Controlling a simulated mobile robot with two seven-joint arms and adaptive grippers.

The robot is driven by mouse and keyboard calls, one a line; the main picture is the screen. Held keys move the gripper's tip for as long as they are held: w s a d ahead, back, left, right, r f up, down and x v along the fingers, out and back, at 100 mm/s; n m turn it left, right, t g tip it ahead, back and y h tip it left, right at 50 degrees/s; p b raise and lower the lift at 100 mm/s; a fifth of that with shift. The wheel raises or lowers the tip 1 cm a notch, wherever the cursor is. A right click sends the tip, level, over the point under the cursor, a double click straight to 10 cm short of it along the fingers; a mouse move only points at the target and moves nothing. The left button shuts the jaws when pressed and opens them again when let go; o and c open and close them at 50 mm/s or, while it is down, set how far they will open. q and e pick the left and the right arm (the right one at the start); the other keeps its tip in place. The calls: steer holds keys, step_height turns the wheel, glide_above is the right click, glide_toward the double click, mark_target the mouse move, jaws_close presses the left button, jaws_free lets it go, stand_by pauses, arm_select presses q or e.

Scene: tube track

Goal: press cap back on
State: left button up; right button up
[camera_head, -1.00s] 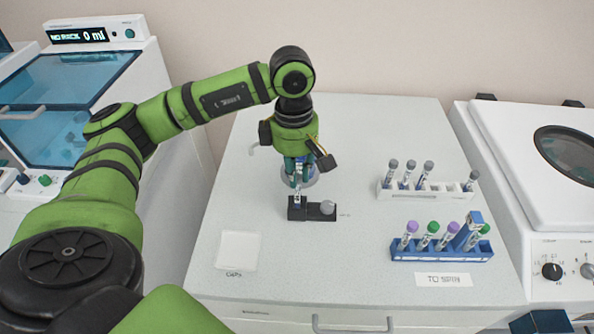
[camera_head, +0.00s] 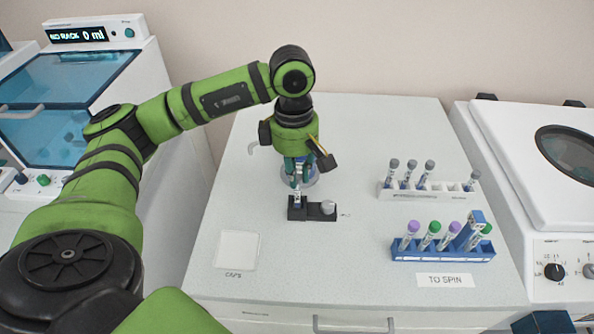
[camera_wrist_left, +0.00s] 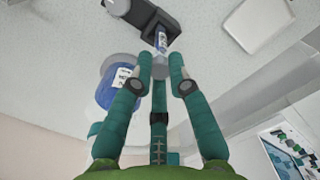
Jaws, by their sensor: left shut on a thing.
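My left gripper (camera_head: 296,184) points down over a small black block (camera_head: 312,213) near the middle of the bench. In the left wrist view its fingertips (camera_wrist_left: 160,62) are shut on a grey cap (camera_wrist_left: 158,57). The cap is at the top end of a blue-labelled tube (camera_wrist_left: 161,40), whose other end stands in the block (camera_wrist_left: 148,17). I cannot tell whether the cap is fully seated. The tube also shows below the fingers in the head view (camera_head: 297,199). My right gripper is not in view.
A blue-labelled jar (camera_wrist_left: 118,88) stands close behind the gripper. A white rack (camera_head: 430,193) and a blue rack (camera_head: 440,252), both with capped tubes, stand at right. A white CAPS tray (camera_head: 237,250) lies front left. A white machine (camera_head: 550,190) borders the bench.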

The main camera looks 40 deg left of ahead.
arm_select(q)
steer(key=shift+f+b, duration=0.15)
steer(key=shift+b, duration=0.45)
stand_by(0.9)
steer(key=shift+f, duration=0.3)
steer(key=shift+c, duration=0.2)
stand_by(0.3)
steer(key=o, duration=0.8)
step_height(320, 180, up, 12)
steer(key=shift+a, duration=0.3)
steer(key=shift+w, duration=0.1)
stand_by(0.6)
